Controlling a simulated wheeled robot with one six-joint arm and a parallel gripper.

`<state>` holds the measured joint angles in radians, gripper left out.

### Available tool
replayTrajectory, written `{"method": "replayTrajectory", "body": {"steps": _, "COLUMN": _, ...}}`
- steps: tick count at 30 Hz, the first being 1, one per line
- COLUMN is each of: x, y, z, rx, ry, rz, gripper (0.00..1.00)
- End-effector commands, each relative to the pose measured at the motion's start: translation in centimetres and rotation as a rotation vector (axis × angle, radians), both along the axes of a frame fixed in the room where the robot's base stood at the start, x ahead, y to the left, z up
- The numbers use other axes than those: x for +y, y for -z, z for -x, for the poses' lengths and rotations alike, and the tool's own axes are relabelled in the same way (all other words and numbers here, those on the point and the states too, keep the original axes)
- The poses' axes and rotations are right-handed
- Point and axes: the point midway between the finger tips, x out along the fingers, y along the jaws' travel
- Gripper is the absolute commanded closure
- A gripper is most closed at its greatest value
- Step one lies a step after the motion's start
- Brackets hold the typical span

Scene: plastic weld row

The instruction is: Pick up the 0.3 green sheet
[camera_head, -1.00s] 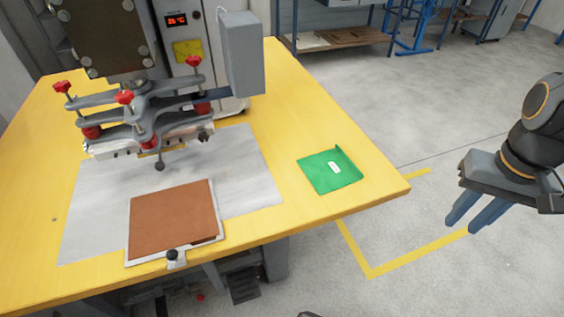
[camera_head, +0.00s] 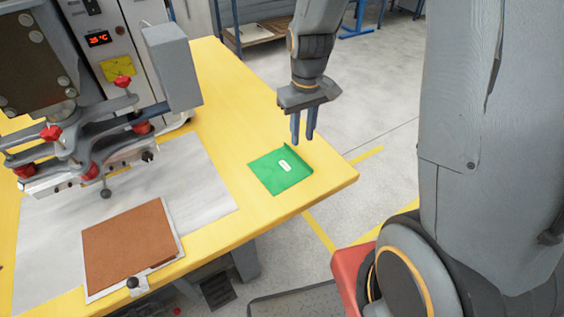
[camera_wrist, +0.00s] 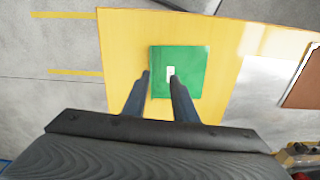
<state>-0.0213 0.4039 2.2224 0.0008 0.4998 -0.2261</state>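The green sheet (camera_head: 270,174) lies flat near the right corner of the yellow table, with a small white label on it and one edge slightly raised. The green sheet also shows in the wrist view (camera_wrist: 188,60), ahead of the fingers. My gripper (camera_head: 304,142) is above the table by the sheet's far right edge, with its fingers pointing down. In the wrist view my gripper (camera_wrist: 160,76) has its two fingers apart with nothing held between them. One fingertip overlaps the sheet in that view and the other is near its edge.
The yellow table (camera_head: 230,90) bears a press (camera_head: 100,130) at the left. A brown board (camera_head: 132,240) lies on a grey mat (camera_head: 200,190) left of the sheet. The table's right edge is close to the sheet, with open floor beyond.

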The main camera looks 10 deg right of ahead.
Motion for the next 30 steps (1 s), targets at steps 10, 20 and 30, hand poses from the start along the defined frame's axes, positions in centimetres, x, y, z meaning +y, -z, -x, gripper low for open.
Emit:
{"method": "replayTrajectory", "body": {"steps": 10, "x": 0.4, "y": 3.5, "z": -5.4, "rx": 0.015, "ry": -0.133, "rz": 0.002, "gripper": 0.74}}
{"method": "replayTrajectory", "body": {"steps": 20, "x": 0.1, "y": 6.3, "z": -5.5, "rx": 0.017, "ry": -0.137, "rz": 0.001, "gripper": 0.74}}
{"method": "replayTrajectory", "body": {"steps": 30, "x": -1.1, "y": 9.7, "z": -4.5, "rx": 0.019, "ry": -0.136, "rz": 0.002, "gripper": 0.74}}
